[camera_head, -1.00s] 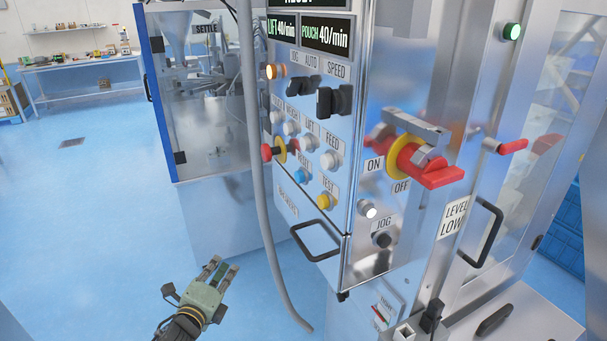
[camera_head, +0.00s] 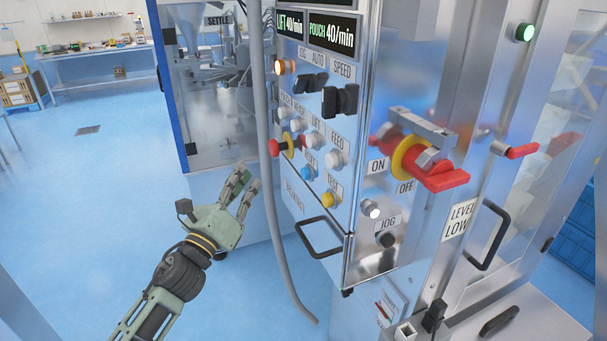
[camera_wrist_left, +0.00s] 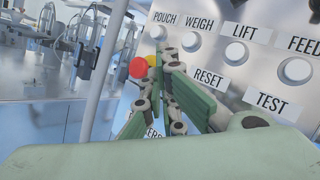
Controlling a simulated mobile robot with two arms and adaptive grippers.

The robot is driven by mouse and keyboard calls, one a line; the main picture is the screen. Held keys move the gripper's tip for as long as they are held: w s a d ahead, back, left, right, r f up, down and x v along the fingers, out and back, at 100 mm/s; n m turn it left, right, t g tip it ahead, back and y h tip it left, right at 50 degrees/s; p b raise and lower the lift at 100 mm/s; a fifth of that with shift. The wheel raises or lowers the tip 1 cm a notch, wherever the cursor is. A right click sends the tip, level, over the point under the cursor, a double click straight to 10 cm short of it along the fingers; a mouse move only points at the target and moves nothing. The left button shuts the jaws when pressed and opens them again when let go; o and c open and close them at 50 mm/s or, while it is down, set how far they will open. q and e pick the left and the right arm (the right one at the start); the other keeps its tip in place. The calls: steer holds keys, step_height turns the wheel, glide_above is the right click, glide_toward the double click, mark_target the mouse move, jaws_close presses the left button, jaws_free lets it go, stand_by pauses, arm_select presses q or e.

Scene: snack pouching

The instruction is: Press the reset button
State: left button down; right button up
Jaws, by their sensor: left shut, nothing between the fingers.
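The blue reset button (camera_head: 307,173) is on the tilted front of the metal control panel (camera_head: 355,255), below the row of white buttons. In the left wrist view its RESET label (camera_wrist_left: 208,79) shows, but the blue button is hidden behind the fingers. My left gripper (camera_head: 244,180) is shut and empty, pointing up toward the panel. In the head view it is left of the panel and apart from the button. In the left wrist view the fingers (camera_wrist_left: 163,88) cover the panel left of the label. My right gripper is not in view.
A grey conduit (camera_head: 267,190) runs down between my left gripper and the panel in the head view. A red stop button (camera_head: 274,148) and yellow test button (camera_head: 331,199) flank the reset button. A black handle (camera_head: 318,238) sticks out below. Floor at left is clear.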

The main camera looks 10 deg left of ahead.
mark_target(306, 174)
arm_select(q)
steer(key=shift+w+d, duration=0.1)
steer(key=w+d, duration=0.4)
steer(key=d, duration=0.3)
steer(key=shift+w+b, duration=0.4)
steer(key=shift+d, duration=0.15)
stand_by(1.1)
steer(key=shift+w+d, duration=0.25)
steer(key=shift+d, duration=0.05)
steer(key=shift+w+d, duration=0.25)
steer(key=shift+d, duration=0.15)
stand_by(0.8)
steer(key=shift+s+a, duration=0.1)
steer(key=shift+a, duration=0.05)
steer(key=shift+s+a, duration=0.4)
steer(key=shift+a, duration=0.2)
steer(key=shift+a+f, duration=0.1)
